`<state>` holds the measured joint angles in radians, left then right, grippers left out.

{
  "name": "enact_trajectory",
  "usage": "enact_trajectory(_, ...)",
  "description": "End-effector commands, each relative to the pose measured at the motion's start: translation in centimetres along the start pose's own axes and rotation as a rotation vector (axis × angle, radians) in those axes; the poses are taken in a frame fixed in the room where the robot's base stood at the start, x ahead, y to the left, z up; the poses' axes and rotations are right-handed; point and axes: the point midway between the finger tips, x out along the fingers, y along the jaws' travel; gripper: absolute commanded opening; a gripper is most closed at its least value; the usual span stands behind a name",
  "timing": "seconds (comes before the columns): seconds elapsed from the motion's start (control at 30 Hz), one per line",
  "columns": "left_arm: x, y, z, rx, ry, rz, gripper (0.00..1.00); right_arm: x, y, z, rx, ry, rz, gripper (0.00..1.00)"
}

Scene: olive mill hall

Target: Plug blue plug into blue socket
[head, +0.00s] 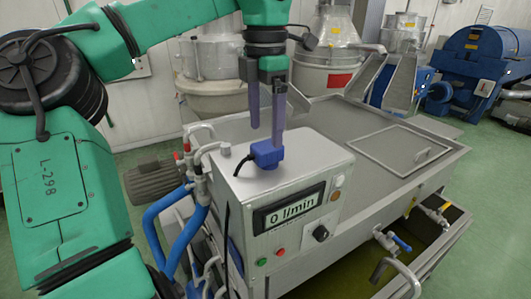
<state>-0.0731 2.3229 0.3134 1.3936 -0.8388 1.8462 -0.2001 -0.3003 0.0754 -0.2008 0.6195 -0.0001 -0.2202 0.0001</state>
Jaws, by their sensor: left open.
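The blue plug (265,155) sits on top of the grey control box (309,157), near its back left part. A short black cable runs from its left side. My left gripper (264,136) points straight down over the plug, with its two purple fingers apart and nothing seen held. The right finger overlaps the plug in the picture; I cannot tell if it touches. I cannot make out a blue socket. My right gripper does not show.
The box front carries a display (293,206) reading "0 l/min", a black knob (321,233) and small buttons. Blue hoses (157,226) and pipe fittings stand left of it. A steel tank (350,127) with a lidded top lies behind and right. Blue machinery (484,62) stands at the back right.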

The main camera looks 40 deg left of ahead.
Motion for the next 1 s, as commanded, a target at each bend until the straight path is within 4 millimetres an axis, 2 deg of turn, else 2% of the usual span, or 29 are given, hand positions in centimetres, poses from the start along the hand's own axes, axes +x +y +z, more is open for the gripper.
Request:
enact_trajectory(0.2,0.5,0.0,0.0,0.001,0.003,-0.003,0.90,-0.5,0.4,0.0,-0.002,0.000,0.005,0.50)
enact_trajectory(0.33,2.4,-0.2,-0.1,0.003,0.002,-0.006,0.90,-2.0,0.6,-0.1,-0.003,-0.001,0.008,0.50)
enact_trajectory(0.5,4.9,-0.1,0.0,0.001,0.001,-0.002,0.90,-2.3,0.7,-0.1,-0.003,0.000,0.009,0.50)
enact_trajectory(0.83,5.2,-0.1,0.0,0.000,0.000,0.000,0.90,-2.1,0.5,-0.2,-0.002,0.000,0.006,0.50)
enact_trajectory(0.97,5.2,-0.1,0.0,0.000,0.001,0.000,0.40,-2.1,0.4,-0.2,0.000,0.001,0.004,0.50)
enact_trajectory(1.0,5.2,-0.1,0.0,0.000,0.001,0.000,0.25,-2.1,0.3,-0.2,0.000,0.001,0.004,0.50)
